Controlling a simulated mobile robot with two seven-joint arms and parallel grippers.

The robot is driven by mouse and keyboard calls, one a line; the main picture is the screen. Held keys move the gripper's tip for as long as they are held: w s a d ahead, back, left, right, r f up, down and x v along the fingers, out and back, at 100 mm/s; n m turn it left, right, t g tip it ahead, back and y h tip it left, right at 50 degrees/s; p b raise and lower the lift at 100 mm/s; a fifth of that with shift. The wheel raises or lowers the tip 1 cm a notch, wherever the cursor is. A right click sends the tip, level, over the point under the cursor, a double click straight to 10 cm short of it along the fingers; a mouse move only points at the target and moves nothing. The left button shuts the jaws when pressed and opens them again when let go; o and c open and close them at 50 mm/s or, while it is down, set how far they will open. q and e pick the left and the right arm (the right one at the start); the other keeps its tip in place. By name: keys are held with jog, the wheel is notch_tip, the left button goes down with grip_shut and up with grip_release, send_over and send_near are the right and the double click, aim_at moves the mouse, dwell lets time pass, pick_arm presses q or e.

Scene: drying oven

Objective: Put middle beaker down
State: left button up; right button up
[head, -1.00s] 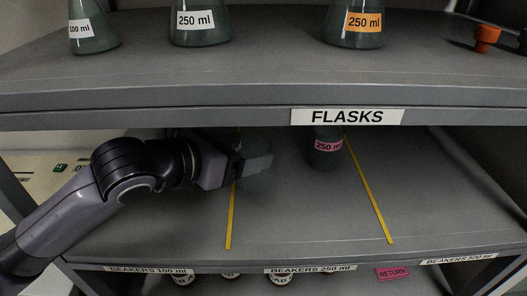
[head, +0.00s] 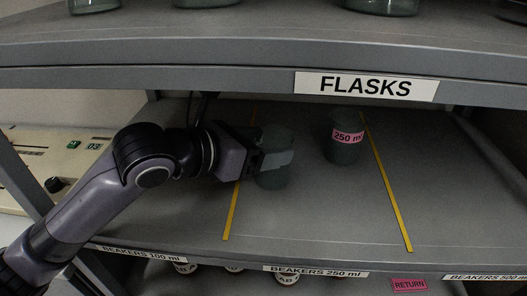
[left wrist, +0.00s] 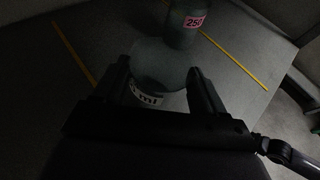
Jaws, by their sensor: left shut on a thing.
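My left gripper (head: 276,160) is shut on a clear grey-green beaker (head: 273,179) over the middle shelf. The held beaker is upright, just right of the left yellow line, in the 250 ml section. In the left wrist view the beaker (left wrist: 160,62) sits between the two fingers, with a white label partly hidden. I cannot tell whether its base touches the shelf. Another beaker with a pink 250 ml label (head: 345,138) stands behind and to the right, near the right yellow line; it also shows in the left wrist view (left wrist: 185,22). My right gripper is not in view.
The middle shelf (head: 330,215) is bare in front of the beakers and right of the right yellow line (head: 388,190). The upper shelf edge, with a FLASKS label (head: 366,86), hangs above my arm. A RETURN label (head: 409,284) and bottles show below.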

pick_arm(q)
jog(key=o, duration=1.1)
jog(key=shift+r, duration=0.1)
jog(key=v, duration=1.2)
jog(key=shift+b, duration=0.3)
